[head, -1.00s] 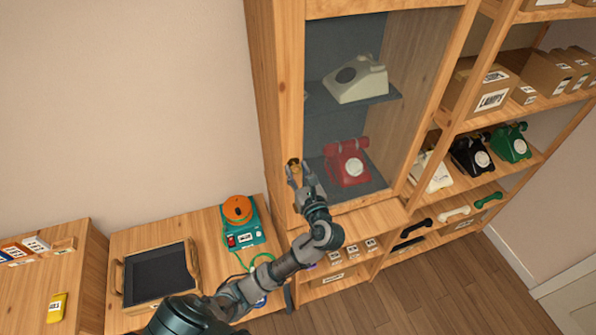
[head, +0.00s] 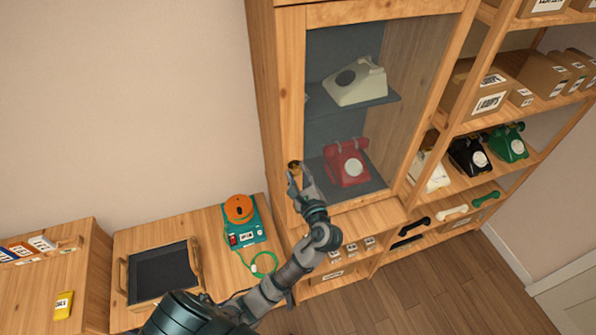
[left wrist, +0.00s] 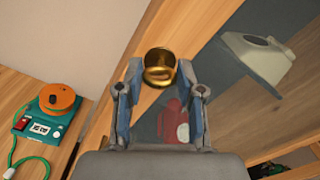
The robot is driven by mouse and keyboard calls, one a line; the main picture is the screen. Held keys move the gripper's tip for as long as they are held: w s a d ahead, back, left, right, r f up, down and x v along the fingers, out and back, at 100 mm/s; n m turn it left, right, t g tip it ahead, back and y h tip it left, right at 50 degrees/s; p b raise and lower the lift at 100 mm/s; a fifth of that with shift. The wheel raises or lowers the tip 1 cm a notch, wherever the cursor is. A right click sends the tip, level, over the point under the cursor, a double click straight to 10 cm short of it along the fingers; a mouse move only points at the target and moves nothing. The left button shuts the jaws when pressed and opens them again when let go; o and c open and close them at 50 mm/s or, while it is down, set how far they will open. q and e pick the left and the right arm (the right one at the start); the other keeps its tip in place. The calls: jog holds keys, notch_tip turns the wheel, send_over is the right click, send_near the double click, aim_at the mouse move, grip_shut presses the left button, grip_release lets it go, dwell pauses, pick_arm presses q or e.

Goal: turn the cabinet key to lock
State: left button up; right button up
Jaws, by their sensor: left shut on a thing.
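The tall wooden cabinet (head: 288,90) has a glass door, which looks closed. A brass key or lock piece (head: 294,166) sits on the left side of the door frame. In the left wrist view the round brass piece (left wrist: 160,66) lies between the two fingertips. My left gripper (head: 299,172) is shut on the key at the door frame; the fingers partly hide it. The left wrist view shows my left gripper (left wrist: 160,76) with one finger on each side of the brass. How far the key is turned cannot be told. My right gripper is not in view.
Behind the glass are a cream phone (head: 356,82) and a red phone (head: 347,164). An open shelf (head: 520,165) with phones and boxes stands to the right. A low bench (head: 215,265) on the left bears a teal device (head: 243,232) and a dark tray (head: 128,275).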

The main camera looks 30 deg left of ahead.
pick_arm(q)
jog(key=n, duration=0.2)
jog(key=shift+n, duration=0.4)
jog(key=n, duration=0.2)
jog(key=shift+f+n, duration=0.2)
jog(key=shift+n, duration=0.2)
jog(key=n+b, duration=0.2)
jog(key=n, duration=0.3)
jog(key=shift+f+b, duration=0.1)
jog(key=shift+b, duration=0.25)
jog(key=shift+n, duration=0.6)
jog(key=o, duration=1.2)
jog(key=shift+c, duration=0.2)
